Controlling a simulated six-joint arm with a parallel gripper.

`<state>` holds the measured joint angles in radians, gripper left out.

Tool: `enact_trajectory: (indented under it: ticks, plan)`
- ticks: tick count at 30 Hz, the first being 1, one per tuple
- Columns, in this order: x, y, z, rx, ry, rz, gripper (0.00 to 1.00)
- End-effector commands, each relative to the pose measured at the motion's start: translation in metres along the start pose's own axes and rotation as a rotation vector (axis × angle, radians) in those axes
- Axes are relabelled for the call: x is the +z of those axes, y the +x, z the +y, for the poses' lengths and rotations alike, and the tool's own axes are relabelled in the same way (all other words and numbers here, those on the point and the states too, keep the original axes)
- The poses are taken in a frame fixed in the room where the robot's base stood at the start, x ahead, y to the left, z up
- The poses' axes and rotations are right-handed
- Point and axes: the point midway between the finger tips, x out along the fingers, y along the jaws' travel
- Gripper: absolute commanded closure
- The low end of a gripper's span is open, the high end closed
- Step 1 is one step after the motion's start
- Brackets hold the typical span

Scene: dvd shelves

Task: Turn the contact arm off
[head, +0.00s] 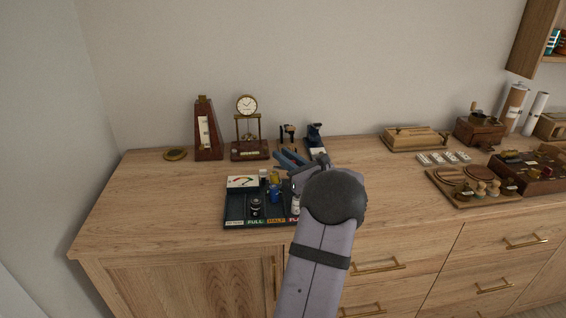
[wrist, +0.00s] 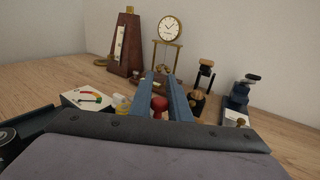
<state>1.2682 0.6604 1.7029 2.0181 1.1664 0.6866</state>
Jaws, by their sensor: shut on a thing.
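My gripper (head: 289,159) reaches over the back of the dark tray with the meter. In the wrist view its two blue fingers (wrist: 162,90) are closed in on a red knob (wrist: 159,103), which shows between them. The knob appears to belong to the contact arm, but the rest of the arm is hidden behind the gripper body. The white meter (head: 242,182) with a coloured scale stands at the tray's back left; it also shows in the wrist view (wrist: 88,98). The tray (head: 233,213) has labelled compartments along its front, partly hidden by my arm.
A metronome (head: 207,130) and a brass clock (head: 247,106) stand behind the tray. A small wood-based device (head: 288,133) and a dark blue device (head: 314,136) stand close behind the gripper. A blue battery (head: 274,194) is in the tray.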

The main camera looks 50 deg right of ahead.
Motion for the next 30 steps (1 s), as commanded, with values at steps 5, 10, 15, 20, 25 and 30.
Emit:
enact_trajectory:
  ticks: [5,10,15,20,25,30]
  plan:
    - [-0.006,0.0,-0.003,-0.131,-0.003,-0.003,1.0]
    - [-0.006,-0.001,-0.007,-0.236,-0.003,-0.004,1.0]
    - [-0.005,-0.001,-0.01,-0.317,-0.003,-0.005,1.0]
    - [-0.003,-0.002,-0.013,-0.37,-0.003,-0.004,1.0]
    - [-0.001,-0.003,-0.014,-0.4,-0.001,-0.003,1.0]
    - [0.001,-0.003,-0.015,-0.408,-0.002,-0.002,1.0]
